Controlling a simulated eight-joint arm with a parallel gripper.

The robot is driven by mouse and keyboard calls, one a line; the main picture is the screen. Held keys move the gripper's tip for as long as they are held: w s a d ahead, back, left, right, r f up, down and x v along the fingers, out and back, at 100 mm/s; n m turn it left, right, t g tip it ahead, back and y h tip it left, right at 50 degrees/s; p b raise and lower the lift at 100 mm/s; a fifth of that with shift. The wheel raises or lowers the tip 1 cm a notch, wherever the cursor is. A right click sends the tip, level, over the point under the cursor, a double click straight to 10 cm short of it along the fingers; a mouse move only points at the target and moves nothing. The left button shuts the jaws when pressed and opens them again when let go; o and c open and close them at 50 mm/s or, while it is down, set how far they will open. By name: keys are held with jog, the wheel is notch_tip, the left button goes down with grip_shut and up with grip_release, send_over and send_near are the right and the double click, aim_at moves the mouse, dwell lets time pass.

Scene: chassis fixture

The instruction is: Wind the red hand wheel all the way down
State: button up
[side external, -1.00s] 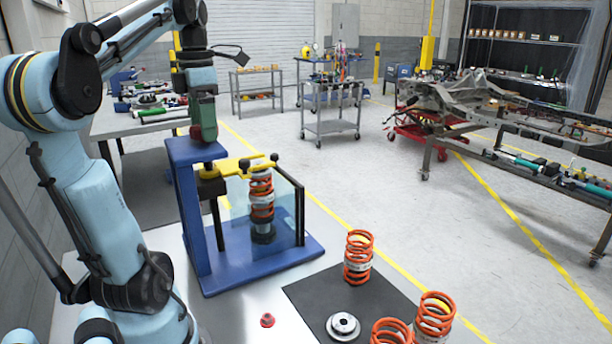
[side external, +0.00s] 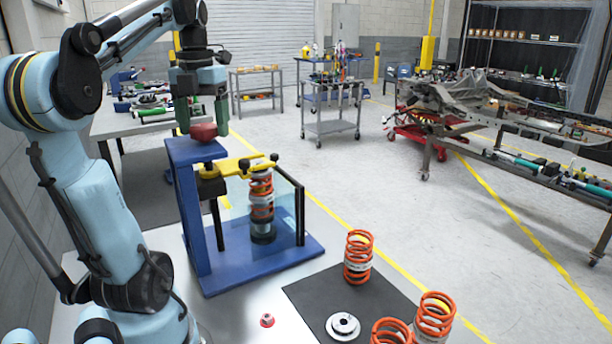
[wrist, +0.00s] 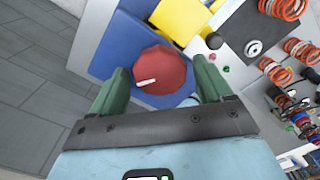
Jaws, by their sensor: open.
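The red hand wheel (side external: 203,132) sits on top of the blue press frame (side external: 188,205). In the wrist view the wheel (wrist: 165,65) is a red knob with a pale mark on its face. My gripper (side external: 203,122) points down over the wheel, with one green finger on each side. The wrist view shows my gripper (wrist: 160,80) open, with narrow gaps between the fingers and the wheel. Below, the yellow press arm (side external: 238,165) lies over an orange spring (side external: 261,190) standing on a dark damper.
A clear guard panel (side external: 285,205) stands beside the spring. Loose orange springs (side external: 358,258) and a silver disc (side external: 343,326) rest on a black mat (side external: 310,293) at the front right. A small red part (side external: 267,320) lies on the bare table.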

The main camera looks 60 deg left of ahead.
jog(key=c, duration=1)
jog(key=m, duration=1.4)
jog(key=shift+m, duration=1.7)
